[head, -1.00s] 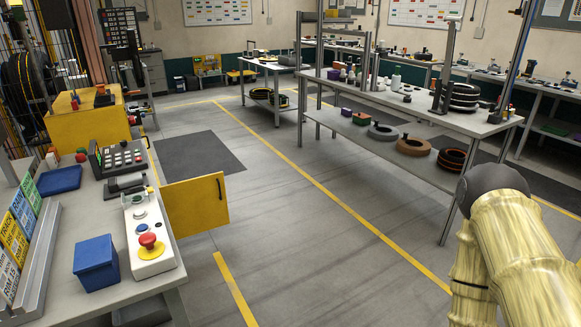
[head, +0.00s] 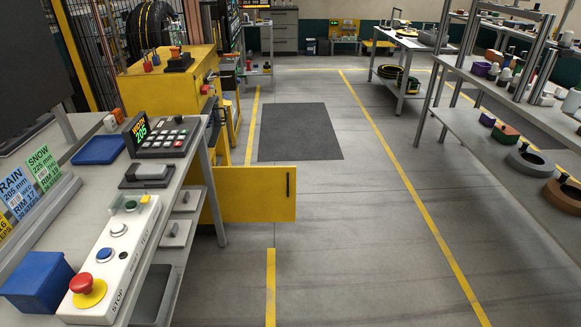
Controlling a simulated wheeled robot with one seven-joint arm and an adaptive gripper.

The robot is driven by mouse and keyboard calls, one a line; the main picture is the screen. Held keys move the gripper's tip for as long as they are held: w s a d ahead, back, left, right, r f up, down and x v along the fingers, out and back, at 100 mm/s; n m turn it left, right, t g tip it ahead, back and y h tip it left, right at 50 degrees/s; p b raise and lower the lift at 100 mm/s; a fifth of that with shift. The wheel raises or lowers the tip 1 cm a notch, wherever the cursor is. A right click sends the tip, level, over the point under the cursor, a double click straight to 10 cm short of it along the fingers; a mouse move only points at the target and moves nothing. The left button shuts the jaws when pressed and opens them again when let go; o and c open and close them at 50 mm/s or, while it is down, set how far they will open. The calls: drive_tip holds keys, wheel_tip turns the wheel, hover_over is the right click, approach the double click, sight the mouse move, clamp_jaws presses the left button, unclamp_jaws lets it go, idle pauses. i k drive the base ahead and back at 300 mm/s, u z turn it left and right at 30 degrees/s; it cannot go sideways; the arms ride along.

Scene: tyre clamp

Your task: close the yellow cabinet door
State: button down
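The yellow cabinet door (head: 255,194) stands swung open in the head view, reaching out to the right past the end of the grey workbench. It has a dark vertical handle (head: 288,186) near its right edge. The yellow cabinet (head: 160,88) stands behind the bench at the left. Its lower part and the door's hinge side are partly hidden by the bench. My gripper and arm are not in view.
The grey workbench (head: 196,160) at the left holds a control box (head: 112,262), a blue box (head: 38,282) and a keypad (head: 160,136). Open floor (head: 350,235) lies right of the door. A long table (head: 490,95) with shelves stands at the right.

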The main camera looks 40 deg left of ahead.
sight(248, 194)
drive_tip(key=u, duration=0.6)
drive_tip(key=i, duration=0.95)
drive_tip(key=u, duration=1.3)
drive_tip(key=i, duration=0.4)
drive_tip(key=u, duration=0.2)
